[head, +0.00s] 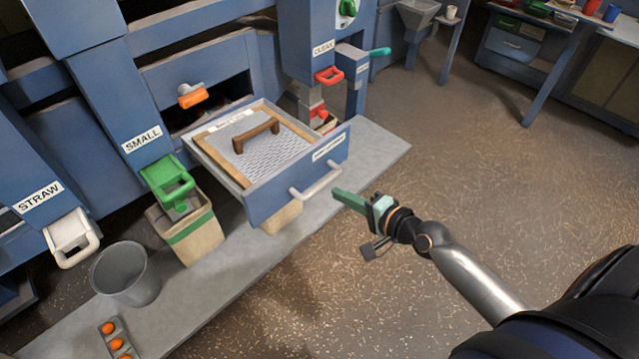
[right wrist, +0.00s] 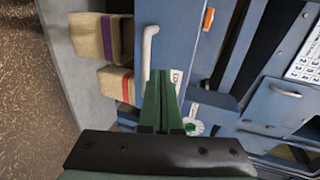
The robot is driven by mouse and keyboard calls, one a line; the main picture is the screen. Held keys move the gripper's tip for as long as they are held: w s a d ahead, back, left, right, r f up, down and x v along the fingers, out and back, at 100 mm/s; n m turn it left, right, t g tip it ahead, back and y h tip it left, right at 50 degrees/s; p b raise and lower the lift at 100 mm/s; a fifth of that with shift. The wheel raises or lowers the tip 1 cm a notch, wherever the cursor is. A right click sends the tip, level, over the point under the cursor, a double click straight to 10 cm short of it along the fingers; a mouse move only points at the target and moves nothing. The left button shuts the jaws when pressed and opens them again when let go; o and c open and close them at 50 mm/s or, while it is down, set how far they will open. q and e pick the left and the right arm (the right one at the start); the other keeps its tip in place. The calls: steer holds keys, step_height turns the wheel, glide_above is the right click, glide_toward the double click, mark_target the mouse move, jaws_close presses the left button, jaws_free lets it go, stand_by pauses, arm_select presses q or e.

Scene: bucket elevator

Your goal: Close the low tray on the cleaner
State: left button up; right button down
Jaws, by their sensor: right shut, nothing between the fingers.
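The low tray (head: 262,197) is a blue drawer pulled well out of the cleaner (head: 195,65). It has a pale bar handle (head: 318,184) on its front, and a mesh screen (head: 270,150) with a brown wooden grip lies in it. My right gripper (head: 337,195) has green fingers, shut and empty, just in front of the tray near the handle's right end. In the right wrist view the fingertips (right wrist: 165,75) point at the blue front (right wrist: 178,18), beside the handle (right wrist: 148,50). I cannot tell whether they touch. My left gripper is not in view.
A green-flapped SMALL spout (head: 168,178) stands above a sack (head: 190,235) left of the tray. A grey bucket (head: 125,275) and a holder with orange balls (head: 115,340) are further left. A red-handled CLEAN spout (head: 328,75) is behind. Floor at right is clear.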

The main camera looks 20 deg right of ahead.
mark_target(303, 177)
steer(key=x, duration=1)
steer(key=shift+d+b, duration=0.1)
steer(key=shift+b, duration=0.25)
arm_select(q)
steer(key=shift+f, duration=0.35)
arm_select(e)
steer(key=shift+w, duration=0.1)
